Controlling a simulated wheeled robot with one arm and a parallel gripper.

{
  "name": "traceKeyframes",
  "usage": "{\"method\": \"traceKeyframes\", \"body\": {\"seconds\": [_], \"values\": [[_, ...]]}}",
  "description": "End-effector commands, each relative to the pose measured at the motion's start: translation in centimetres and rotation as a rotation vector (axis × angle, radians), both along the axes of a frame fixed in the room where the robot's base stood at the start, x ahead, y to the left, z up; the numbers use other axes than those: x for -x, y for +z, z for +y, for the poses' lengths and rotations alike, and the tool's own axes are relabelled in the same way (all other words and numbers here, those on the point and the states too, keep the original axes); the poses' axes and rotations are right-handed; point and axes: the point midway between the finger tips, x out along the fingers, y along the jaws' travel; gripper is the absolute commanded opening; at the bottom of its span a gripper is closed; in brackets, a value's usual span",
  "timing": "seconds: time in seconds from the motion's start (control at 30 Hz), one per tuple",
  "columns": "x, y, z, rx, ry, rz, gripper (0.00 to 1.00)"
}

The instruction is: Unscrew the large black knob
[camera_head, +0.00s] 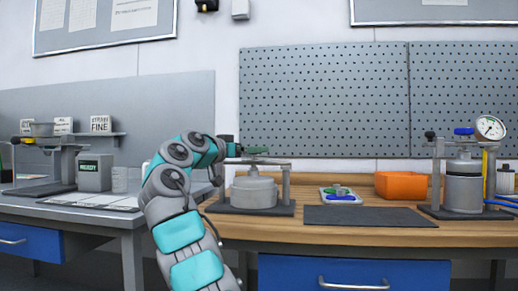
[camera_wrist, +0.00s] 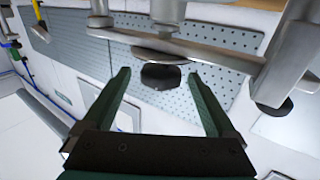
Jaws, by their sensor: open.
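A round black knob (camera_wrist: 161,76) shows in the wrist view under a grey metal crossbar. It appears between the tips of my gripper's two green fingers (camera_wrist: 158,74), with a gap on both sides. My gripper is open and empty; I cannot tell how far the knob is from the fingertips in depth. In the head view my gripper (camera_head: 257,150) is at the crossbar (camera_head: 255,161) of the middle clamp stand, above a squat grey drum (camera_head: 254,191). The knob cannot be made out there.
A stand with a pressure gauge (camera_head: 490,127) and blue knob is at the right, near an orange bin (camera_head: 400,185). A dark mat (camera_head: 356,216) and a small tray (camera_head: 340,194) lie between. Another clamp stand (camera_head: 52,145) is on the left bench. The stand's posts are close to my gripper.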

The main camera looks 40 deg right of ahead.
Motion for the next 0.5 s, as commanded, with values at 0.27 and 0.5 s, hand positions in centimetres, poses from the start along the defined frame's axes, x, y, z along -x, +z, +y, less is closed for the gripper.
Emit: {"method": "traceKeyframes", "body": {"seconds": [0.27, 0.5], "values": [[-0.8, 0.2, -3.9, 0.0, 0.001, 0.001, 0.92], [-1.0, 0.0, -4.6, 0.0, 0.002, 0.001, 0.92]]}}
